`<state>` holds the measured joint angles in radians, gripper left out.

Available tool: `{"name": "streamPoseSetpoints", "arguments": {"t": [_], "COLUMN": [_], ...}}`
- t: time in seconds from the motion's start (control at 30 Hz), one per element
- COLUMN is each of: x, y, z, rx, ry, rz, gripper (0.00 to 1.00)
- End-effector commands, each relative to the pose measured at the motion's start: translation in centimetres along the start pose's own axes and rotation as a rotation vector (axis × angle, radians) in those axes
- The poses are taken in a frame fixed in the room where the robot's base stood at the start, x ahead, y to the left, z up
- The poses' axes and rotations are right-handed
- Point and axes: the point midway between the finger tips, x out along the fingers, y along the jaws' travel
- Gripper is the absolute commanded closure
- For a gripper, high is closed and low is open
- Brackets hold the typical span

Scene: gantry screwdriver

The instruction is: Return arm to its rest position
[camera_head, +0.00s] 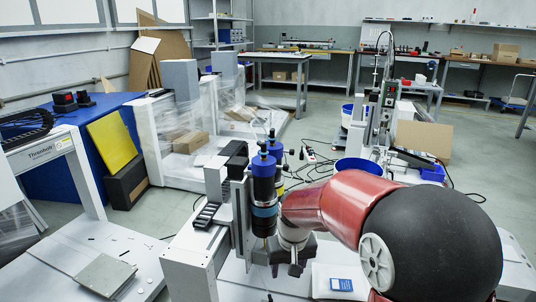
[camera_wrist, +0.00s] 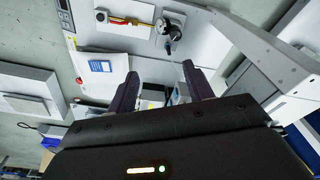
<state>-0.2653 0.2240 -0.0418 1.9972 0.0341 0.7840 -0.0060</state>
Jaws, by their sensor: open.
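My red arm with a large black joint reaches in from the right in the head view. My gripper (camera_head: 293,266) points down beside the gantry's blue-and-black screwdriver unit (camera_head: 264,195), close on its right; I cannot tell whether they touch. In the wrist view my gripper (camera_wrist: 158,78) has its two dark fingers apart, with nothing seen held between them. The grey gantry upright (camera_head: 243,215) stands just left of the screwdriver. A white packet with a blue label (camera_head: 341,284) lies on the light worktop right of my gripper; it also shows in the wrist view (camera_wrist: 100,66).
A black cable chain (camera_head: 206,215) sits at the gantry's left. A loose grey plate (camera_head: 105,274) lies on the low left platform. A blue bin (camera_head: 358,167) and a bench machine (camera_head: 384,115) stand behind my arm. Open floor (camera_head: 475,150) shows at the right.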

Motion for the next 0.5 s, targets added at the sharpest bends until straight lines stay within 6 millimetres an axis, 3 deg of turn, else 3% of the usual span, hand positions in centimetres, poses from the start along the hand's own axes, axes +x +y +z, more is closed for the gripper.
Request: {"name": "streamPoseSetpoints", "arguments": {"t": [0.03,0.2,0.4,0.5], "x": [-3.5,-11.2,-17.9,-20.1], "y": [0.8,2.9,4.5,4.9], "z": [1.1,5.7,12.1,15.2], "rx": [0.017,0.068,0.125,0.150], "ry": [0.033,0.122,0.225,0.274], "rz": [0.000,0.008,0.031,0.047], "gripper": [0.49,0.49,0.49,0.49]}}
